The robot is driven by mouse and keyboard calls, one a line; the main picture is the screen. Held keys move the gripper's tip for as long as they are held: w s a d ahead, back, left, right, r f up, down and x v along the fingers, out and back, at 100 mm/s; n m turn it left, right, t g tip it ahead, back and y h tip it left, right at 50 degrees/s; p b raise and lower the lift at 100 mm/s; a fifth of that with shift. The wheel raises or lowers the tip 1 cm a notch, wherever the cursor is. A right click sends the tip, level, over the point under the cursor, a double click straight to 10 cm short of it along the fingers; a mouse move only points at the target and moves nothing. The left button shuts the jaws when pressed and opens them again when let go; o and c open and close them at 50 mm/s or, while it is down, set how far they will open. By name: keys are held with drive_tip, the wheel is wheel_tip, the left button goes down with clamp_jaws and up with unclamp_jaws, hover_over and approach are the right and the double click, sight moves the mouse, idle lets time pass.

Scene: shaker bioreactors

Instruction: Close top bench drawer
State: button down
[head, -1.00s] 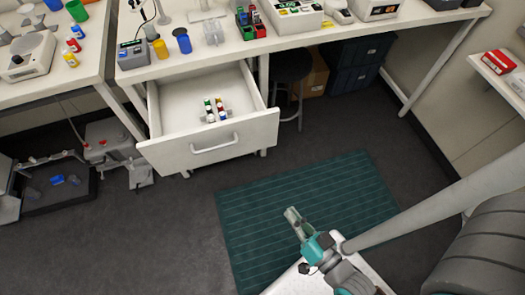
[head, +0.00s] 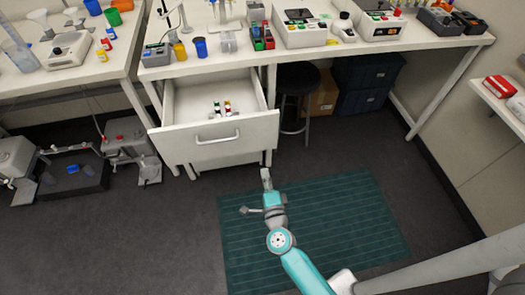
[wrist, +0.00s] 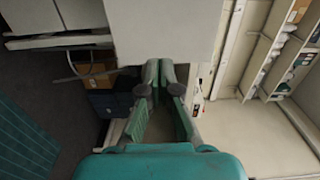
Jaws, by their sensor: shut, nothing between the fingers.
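The top bench drawer (head: 260,132) is pulled out under the bench, with its white front panel and grey bar handle (head: 217,139) facing me. My gripper (head: 266,174) is shut and empty, in front of and below the right end of the drawer front, pointing toward the bench. In the wrist view, the fingers (wrist: 166,66) are close together, beside a plain white panel (wrist: 160,30) that looks like the drawer front. I cannot tell whether they touch it.
The bench top (head: 330,52) carries instruments, cups and racks. A black stool (head: 297,80) stands right of the drawer, with a cardboard box (head: 322,100) and dark bins (head: 358,85) behind it. A green mat (head: 340,225) lies on the floor. Equipment (head: 75,172) stands on the floor at left.

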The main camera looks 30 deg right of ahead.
sight(256, 137)
drive_tip(key=x, duration=1.4)
